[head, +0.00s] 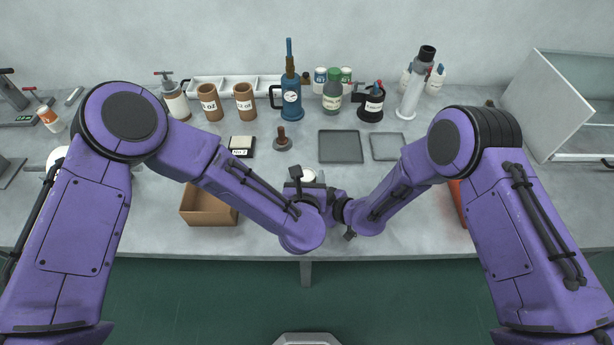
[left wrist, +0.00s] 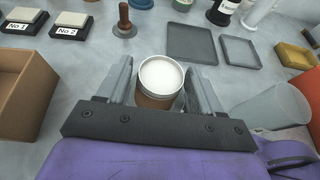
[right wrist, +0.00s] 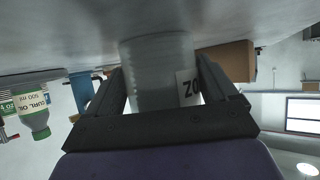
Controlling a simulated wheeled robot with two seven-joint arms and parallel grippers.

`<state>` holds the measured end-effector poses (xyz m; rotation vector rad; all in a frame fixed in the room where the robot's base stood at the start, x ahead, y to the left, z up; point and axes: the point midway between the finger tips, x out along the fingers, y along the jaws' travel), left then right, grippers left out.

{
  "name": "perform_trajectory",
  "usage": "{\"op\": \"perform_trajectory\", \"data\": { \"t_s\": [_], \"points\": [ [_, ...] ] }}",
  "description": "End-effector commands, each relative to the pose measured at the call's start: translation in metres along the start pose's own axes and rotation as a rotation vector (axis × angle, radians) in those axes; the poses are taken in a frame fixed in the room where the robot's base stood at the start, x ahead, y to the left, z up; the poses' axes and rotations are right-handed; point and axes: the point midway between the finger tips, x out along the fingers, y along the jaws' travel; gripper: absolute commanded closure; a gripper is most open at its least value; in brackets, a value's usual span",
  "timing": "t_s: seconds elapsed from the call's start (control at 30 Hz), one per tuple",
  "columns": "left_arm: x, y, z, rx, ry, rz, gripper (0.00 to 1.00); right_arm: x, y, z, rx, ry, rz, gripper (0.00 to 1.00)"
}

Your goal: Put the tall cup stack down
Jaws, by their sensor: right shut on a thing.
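My right gripper (right wrist: 160,72) is shut on a tall, greyish cylinder, the cup stack (right wrist: 157,95), which fills the space between its fingers. In the head view, both grippers meet near the front middle of the table, and the arms hide most of the cups there.
An open brown box (head: 208,207) stands left of the grippers. Two grey trays (head: 341,147) lie behind. A frosted cup (left wrist: 275,106) shows at the right in the left wrist view. The No 2 block (head: 242,147) lies behind the box. Bottles and a blue pump (head: 291,98) line the back.

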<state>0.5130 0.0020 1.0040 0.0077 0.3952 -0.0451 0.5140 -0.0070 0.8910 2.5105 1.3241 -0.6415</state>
Motion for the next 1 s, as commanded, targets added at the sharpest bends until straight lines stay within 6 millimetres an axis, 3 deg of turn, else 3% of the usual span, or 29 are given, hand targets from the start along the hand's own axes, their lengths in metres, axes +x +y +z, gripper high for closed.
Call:
{"op": "perform_trajectory", "data": {
  "t_s": [0.37, 0.8, 1.0],
  "points": [
    [-0.003, 0.0, 0.004, 0.0, -0.002, -0.001, 0.23, 0.0, 0.0, -0.001, 0.0, 0.001, 0.0, 0.5],
    [-0.103, -0.001, 0.003, 0.001, 0.0, -0.003, 0.23, 0.0, 0.0, -0.001, 0.0, 0.001, 0.0, 0.5],
    [-0.121, -0.001, 0.003, 0.001, -0.001, -0.001, 0.23, 0.0, 0.0, -0.001, 0.0, 0.001, 0.0, 0.5]
  ]
}}
